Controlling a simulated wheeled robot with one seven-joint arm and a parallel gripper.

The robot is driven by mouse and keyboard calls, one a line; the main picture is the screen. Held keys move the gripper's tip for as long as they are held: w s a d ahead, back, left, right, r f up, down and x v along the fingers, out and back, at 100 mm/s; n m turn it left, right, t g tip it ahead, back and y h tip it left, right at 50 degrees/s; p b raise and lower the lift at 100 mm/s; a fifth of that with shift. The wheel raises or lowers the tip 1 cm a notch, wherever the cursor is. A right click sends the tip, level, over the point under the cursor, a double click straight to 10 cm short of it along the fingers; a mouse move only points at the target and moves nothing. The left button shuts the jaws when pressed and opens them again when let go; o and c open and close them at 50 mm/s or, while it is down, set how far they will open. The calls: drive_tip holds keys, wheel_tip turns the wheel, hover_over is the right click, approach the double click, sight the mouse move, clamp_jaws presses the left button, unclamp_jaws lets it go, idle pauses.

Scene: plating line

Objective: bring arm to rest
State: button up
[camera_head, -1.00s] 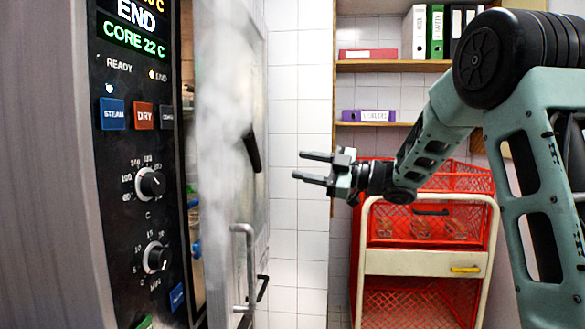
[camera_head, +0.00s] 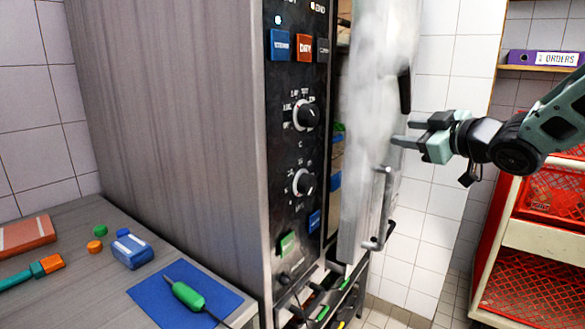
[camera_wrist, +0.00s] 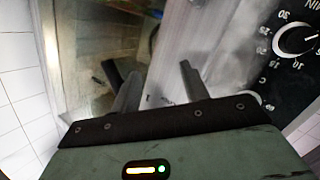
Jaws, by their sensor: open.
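My gripper (camera_head: 408,132) is held out in mid-air beside the oven door (camera_head: 362,130), with its two fingers apart and nothing visible between them. In the wrist view my gripper (camera_wrist: 160,85) also shows its fingers spread and empty, pointing toward the door area. The oven door stands ajar, with steam drifting in front of it. I cannot tell whether the fingertips touch the door. My arm reaches in from the right.
The oven (camera_head: 180,120) has a control panel with knobs. A cart with red baskets (camera_head: 530,270) stands right. Tiled wall shows behind.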

drive_tip(key=s+a+f+m+g+h, duration=0.2)
drive_tip(key=s+a+f+g, duration=0.3)
drive_tip(key=s, duration=0.3)
drive_tip(key=s+a+f+m+g+h, duration=0.1)
drive_tip(key=s+a+f+g+h, duration=0.1)
drive_tip(key=s+a+f, duration=0.5)
drive_tip(key=s+f+g+h, duration=0.1)
drive_tip(key=s+f+g, duration=0.2)
drive_tip(key=s, duration=0.8)
drive_tip(key=s+f+g+h+p, duration=0.1)
drive_tip(key=s+f+g+h, duration=0.1)
drive_tip(key=s, duration=1)
drive_tip(key=f+g, duration=0.1)
drive_tip(key=g, duration=0.1)
drive_tip(key=shift+d+f+m+g, duration=0.25)
drive_tip(key=shift+m+g, duration=0.05)
drive_tip(key=shift+g, duration=0.1)
